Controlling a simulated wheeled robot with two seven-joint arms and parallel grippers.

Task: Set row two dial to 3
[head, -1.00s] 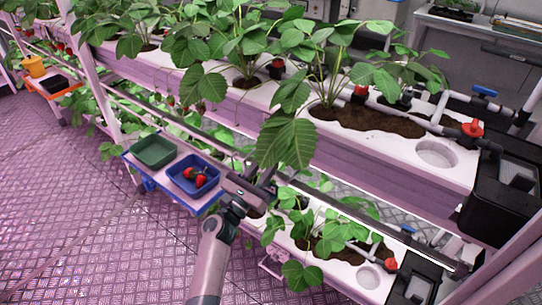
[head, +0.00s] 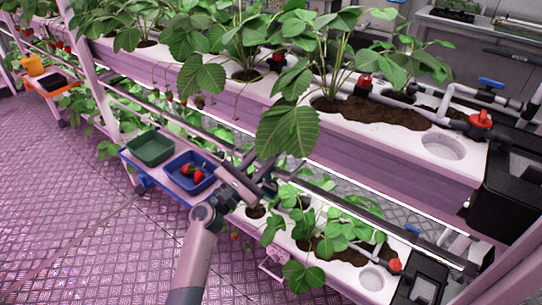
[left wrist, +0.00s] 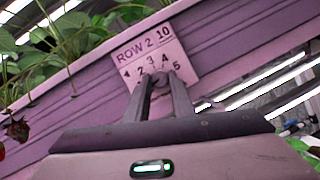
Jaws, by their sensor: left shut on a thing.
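The row two dial plate (left wrist: 158,50) shows in the left wrist view as a pale pink tag reading "ROW 2" and "10", with an arc of numbers up to 5, on the purple side of a trough. The dial knob (left wrist: 162,77) sits below the numbers, between my left gripper's (left wrist: 161,84) fingertips, which are shut on it. Its pointer is too hidden to read. In the head view my left gripper (head: 266,182) reaches to the upper trough's side beneath a big leaf, and the dial is hidden there. My right gripper is not in view.
A blue tray (head: 176,184) with red berries and a green tray (head: 150,161) stand on a side shelf left of my left gripper. Strawberry leaves (head: 288,130) hang close above it. The lower trough (head: 340,272) lies below right. Open floor (head: 70,210) is at left.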

